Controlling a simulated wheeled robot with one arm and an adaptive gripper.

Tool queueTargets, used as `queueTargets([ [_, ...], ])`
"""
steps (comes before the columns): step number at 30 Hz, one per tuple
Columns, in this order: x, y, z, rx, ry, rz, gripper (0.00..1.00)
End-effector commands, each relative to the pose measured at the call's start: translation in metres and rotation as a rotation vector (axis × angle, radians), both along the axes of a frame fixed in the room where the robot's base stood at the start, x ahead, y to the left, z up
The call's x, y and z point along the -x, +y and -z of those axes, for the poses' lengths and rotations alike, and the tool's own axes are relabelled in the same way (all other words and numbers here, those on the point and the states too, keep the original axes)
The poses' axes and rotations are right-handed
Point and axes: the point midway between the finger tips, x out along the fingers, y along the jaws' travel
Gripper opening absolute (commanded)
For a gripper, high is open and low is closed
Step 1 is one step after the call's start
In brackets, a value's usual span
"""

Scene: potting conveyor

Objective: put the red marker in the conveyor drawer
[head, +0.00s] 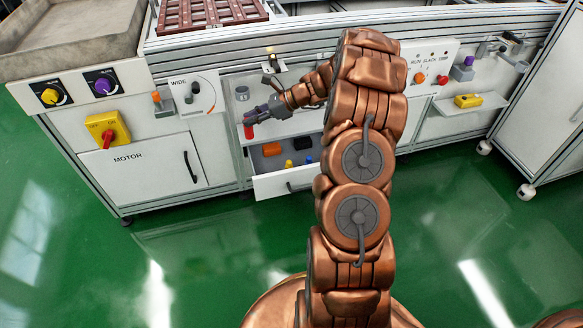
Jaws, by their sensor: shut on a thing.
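My gripper (251,120) is dark grey, at the end of my copper arm, and points down and left. It is shut on the red marker (249,132), which hangs just below the fingertips. The marker is small in the picture, and the fingers hide its upper part. The white conveyor drawer (270,188) is pulled open below and to the right of my gripper. The marker is above and left of the drawer's opening, near its left side. My arm hides the drawer's right end.
In the drawer lie an orange block (271,149), a dark block (302,144), and small yellow (289,163) and blue (309,160) things. A motor cabinet (143,168) is to the left. The green floor in front is clear.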

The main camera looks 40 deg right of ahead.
Motion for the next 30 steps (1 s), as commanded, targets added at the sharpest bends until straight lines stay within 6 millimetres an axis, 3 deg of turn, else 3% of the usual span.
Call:
queueTargets([
  [1,0.007,-0.009,0.027,0.004,0.001,-0.014,0.0],
  [9,0.037,-0.032,0.084,0.001,0.0,-0.099,0.0],
  [17,0.047,-0.042,0.107,0.002,-0.001,-0.12,0.0],
  [25,0.047,-0.041,0.151,0.0,0.002,-0.119,0.0],
  [30,0.046,-0.042,0.166,0.003,-0.001,-0.119,0.0],
])
